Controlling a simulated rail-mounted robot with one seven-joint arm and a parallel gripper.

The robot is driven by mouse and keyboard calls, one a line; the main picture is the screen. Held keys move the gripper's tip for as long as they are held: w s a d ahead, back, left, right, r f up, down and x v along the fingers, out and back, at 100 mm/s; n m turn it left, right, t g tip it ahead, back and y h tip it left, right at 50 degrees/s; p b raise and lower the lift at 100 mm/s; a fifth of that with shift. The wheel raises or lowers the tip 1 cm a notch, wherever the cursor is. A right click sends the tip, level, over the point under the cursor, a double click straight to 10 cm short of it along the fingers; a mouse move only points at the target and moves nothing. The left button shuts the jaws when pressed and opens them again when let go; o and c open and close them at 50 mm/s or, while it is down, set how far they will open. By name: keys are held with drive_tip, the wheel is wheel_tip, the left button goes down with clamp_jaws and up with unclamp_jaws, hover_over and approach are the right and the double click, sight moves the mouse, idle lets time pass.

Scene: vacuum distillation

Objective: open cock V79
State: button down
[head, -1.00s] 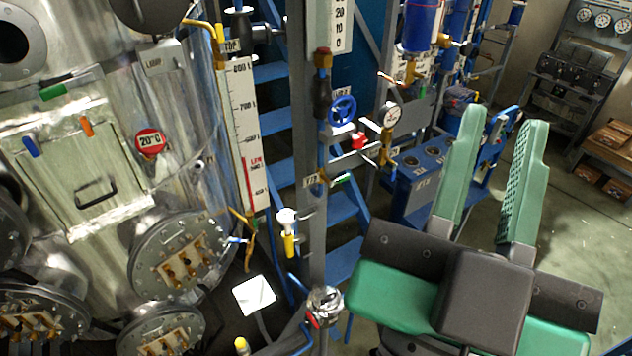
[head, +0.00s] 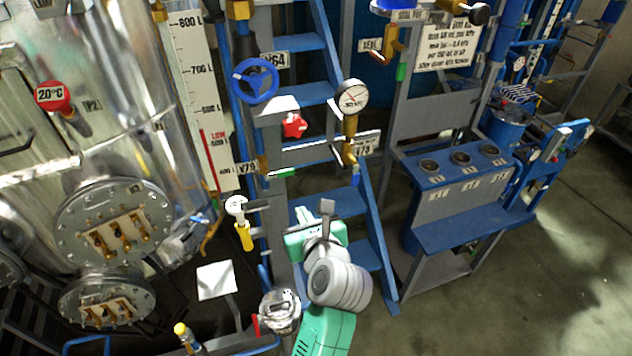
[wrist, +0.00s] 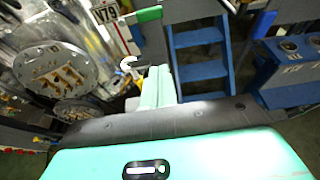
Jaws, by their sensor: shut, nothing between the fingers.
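A cock with a green lever handle (head: 280,173) sits on the grey post in the head view. The small plate (head: 247,168) beside it seems to read V79, but its last digit is blurred. The lever lies roughly level, pointing right. In the wrist view the green handle (wrist: 148,14) and the plate (wrist: 105,13) show at the top edge. My gripper (head: 303,214) is below the cock in the head view, apart from it. In the wrist view its pale green fingers (wrist: 158,72) are together and empty, below the handle in the picture.
A blue handwheel (head: 255,81), a red knob (head: 294,125) and a pressure gauge (head: 351,96) are above. Another plate (head: 366,143), hard to read, is by the gauge. A yellow-handled valve (head: 243,234) is left of my gripper. Blue stairs (head: 335,203) stand behind.

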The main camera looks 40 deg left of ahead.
sight(280, 174)
drive_tip(key=shift+s+a+f, duration=0.15)
drive_tip(key=shift+a+f, duration=0.05)
drive_tip(key=shift+f, duration=0.05)
drive_tip(key=x, duration=1)
wheel_tip(280, 174, up, 4)
drive_tip(key=shift+r+p, duration=0.1)
drive_tip(key=shift+p, duration=0.4)
